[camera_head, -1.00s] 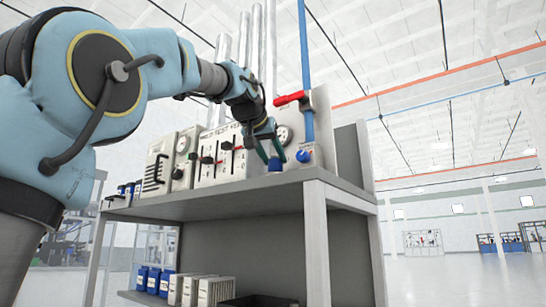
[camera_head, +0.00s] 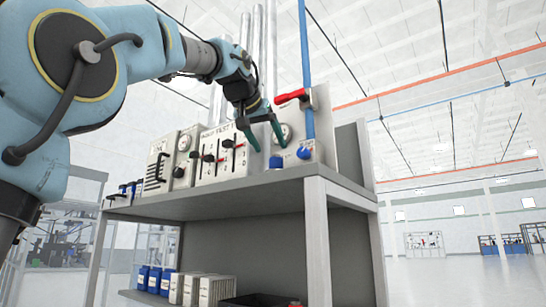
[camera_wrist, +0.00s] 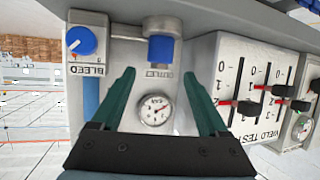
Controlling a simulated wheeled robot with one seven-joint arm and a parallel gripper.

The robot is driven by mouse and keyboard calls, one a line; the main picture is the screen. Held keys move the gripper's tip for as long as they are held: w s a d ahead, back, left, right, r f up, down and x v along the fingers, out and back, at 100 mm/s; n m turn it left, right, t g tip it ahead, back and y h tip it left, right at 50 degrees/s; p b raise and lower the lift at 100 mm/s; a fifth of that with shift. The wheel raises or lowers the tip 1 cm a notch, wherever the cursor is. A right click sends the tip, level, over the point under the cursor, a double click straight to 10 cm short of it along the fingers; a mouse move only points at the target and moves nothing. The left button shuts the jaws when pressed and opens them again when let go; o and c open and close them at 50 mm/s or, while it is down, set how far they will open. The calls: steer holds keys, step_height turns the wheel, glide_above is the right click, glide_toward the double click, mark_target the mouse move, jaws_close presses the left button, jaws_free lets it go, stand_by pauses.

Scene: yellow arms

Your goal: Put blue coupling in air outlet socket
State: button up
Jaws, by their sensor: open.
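In the wrist view the blue coupling (camera_wrist: 161,48) sits at a grey metal fitting (camera_wrist: 158,23), by the outlet label, which looks like the air outlet socket. How far in it sits, I cannot tell. In the head view the blue coupling (camera_head: 276,162) shows low on the panel, just above the shelf. My gripper (camera_head: 266,150) is open and empty, with its teal fingers in front of the panel. In the wrist view my gripper (camera_wrist: 160,68) has its fingertips apart on either side of and short of the coupling, with the gauge (camera_wrist: 155,109) between the fingers.
A blue bleed knob (camera_wrist: 81,41) lies beside the coupling. A red lever (camera_head: 291,97) sits on the blue pipe (camera_head: 308,75) above. A slider panel (camera_head: 223,155) stands to the left. The grey shelf (camera_head: 245,190) runs below. Open floor lies to the right.

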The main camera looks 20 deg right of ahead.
steer(key=b+v, duration=0.1)
steer(key=v, duration=0.6)
steer(key=shift+s, duration=0.2)
steer(key=shift+a, duration=0.1)
